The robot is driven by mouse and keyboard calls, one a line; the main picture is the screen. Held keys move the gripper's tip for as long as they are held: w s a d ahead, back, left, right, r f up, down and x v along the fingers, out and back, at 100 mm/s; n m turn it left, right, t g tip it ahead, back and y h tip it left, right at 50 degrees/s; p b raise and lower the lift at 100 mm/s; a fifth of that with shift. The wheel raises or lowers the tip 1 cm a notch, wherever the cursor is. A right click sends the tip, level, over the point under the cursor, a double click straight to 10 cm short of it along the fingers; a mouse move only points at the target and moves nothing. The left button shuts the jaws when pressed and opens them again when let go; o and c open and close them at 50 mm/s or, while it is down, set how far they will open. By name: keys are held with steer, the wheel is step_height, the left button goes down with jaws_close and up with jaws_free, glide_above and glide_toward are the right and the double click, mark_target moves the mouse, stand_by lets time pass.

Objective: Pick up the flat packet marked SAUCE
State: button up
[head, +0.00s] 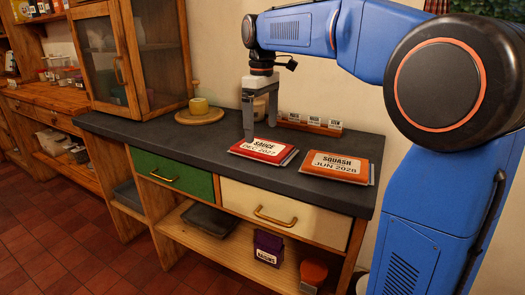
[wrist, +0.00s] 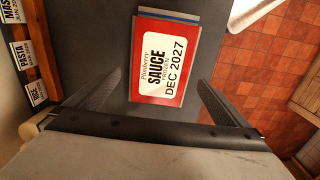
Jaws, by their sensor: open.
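The flat SAUCE packet (head: 264,151) is red with a white label reading DEC 2027. It lies flat on the dark counter (head: 125,130), left of the SQUASH packet. My gripper (head: 259,135) points down above the counter at the packet's back left side in the head view. In the wrist view the SAUCE packet (wrist: 164,58) shows in the upper middle, beyond and between the spread fingers (wrist: 158,92). My gripper is open and holds nothing. The exact height of the fingertips over the packet is hard to tell.
An orange SQUASH packet (head: 338,166) lies to the right. A wooden rack with small labelled cards (head: 309,123) stands behind, along the wall. A round board (head: 199,116) with a yellow item (head: 199,106) is at the left. The counter's left front is clear.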

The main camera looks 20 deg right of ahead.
mark_target(262, 146)
steer(key=shift+s+f, duration=0.15)
steer(key=shift+f, duration=2.65)
steer(key=c, duration=1.2)
